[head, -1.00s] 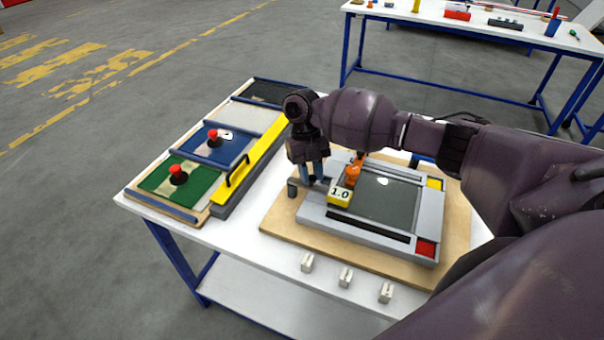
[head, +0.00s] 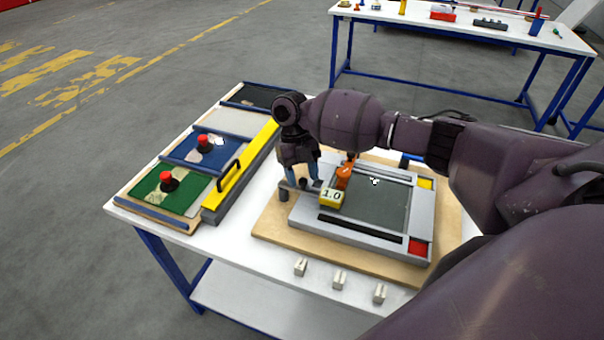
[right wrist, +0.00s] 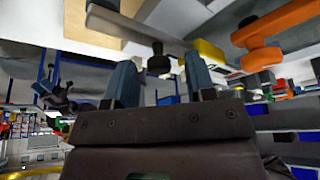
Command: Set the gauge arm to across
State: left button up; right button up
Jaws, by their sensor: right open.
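The gauge arm is a grey bar (head: 300,186) running from a short dark post (head: 283,193) at the left of the grey frame toward a yellow block (head: 331,199) marked 1.0. In the right wrist view the bar (right wrist: 125,27) and yellow block (right wrist: 208,51) show above the fingers. My right gripper (head: 303,179) is open over the bar, its blue fingertips apart. In the right wrist view a dark knob (right wrist: 158,62) stands between the fingertips (right wrist: 159,76); I cannot tell whether they touch it. My left gripper is out of view.
An orange lever (head: 344,173) stands close right of my right gripper, beside the dark panel (head: 380,205). The yellow bar with a black handle (head: 229,176) and red-knobbed panels lie left. Several small pale blocks (head: 339,281) line the front edge.

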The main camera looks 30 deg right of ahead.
jog(key=b+v, duration=0.1)
jog(key=v, duration=1)
jog(key=shift+a+f, duration=0.1)
dwell(0.4)
